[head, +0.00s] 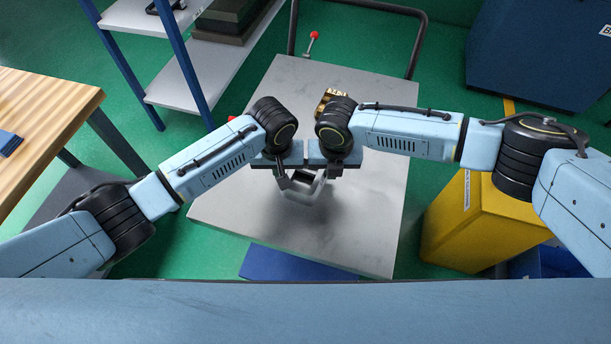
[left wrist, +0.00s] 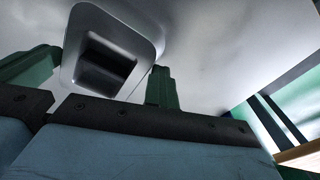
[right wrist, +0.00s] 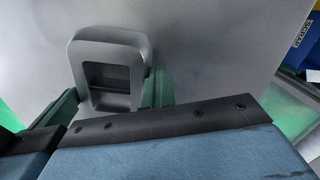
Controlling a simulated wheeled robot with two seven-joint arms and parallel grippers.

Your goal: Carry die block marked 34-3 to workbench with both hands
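A grey metal block (head: 304,191) with rounded corners and a dark recess, likely the die block, is at my grippers over the grey tabletop (head: 365,215). Its marking is not readable. In the left wrist view the block (left wrist: 107,62) lies between green fingers; in the right wrist view the block (right wrist: 111,78) does too. My left gripper (head: 284,181) is at its left side and my right gripper (head: 322,178) at its right side, close together. Finger contact is partly hidden, so the grip is unclear. The wood-topped workbench (head: 45,100) stands at the left.
A brass-coloured object (head: 329,98) sits on the tabletop behind my right arm. A red-knobbed lever (head: 312,40) is at its far edge. A shelf rack (head: 180,75) stands back left, a yellow bin (head: 475,230) right, a blue cabinet (head: 545,55) back right. Green floor separates table and workbench.

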